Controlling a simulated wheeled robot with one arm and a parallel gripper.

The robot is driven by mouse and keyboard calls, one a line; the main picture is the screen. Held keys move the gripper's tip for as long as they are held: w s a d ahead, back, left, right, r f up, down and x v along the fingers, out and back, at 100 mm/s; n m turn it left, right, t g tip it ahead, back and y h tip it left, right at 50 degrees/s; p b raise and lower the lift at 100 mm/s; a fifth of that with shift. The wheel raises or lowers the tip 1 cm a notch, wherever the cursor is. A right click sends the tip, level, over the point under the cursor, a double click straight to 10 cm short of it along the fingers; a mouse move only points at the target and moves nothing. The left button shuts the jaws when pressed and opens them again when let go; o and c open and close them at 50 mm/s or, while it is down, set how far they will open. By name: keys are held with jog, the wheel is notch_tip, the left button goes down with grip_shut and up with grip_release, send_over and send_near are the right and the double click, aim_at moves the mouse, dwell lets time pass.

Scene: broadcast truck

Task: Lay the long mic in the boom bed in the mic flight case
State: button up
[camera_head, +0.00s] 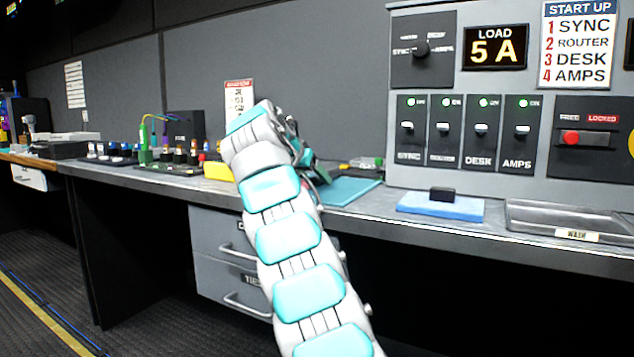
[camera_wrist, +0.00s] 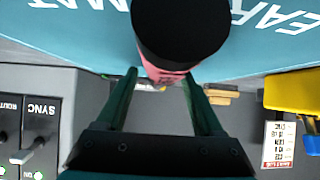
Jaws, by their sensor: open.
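In the wrist view, a thing with a wide black end and a pinkish body (camera_wrist: 180,30) stands over the teal mat, close to the camera. Its lower part reaches between the tips of my gripper (camera_wrist: 160,80). The two dark green fingers are apart, one on each side; I cannot tell whether they touch it. I cannot tell whether it is the long mic. In the head view my arm hides most of my gripper and this thing. I cannot make out the mic flight case or its boom bed in either view.
The teal mat (camera_head: 348,190) lies on the grey counter. A yellow thing (camera_head: 217,171) is left of my arm, with several small connectors further left. At right are a blue pad (camera_head: 440,207) bearing a black block, a shallow tray (camera_head: 560,216) and a switch panel (camera_head: 470,60).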

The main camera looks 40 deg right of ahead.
jog(key=shift+c, duration=0.2)
grip_shut()
dwell(0.3)
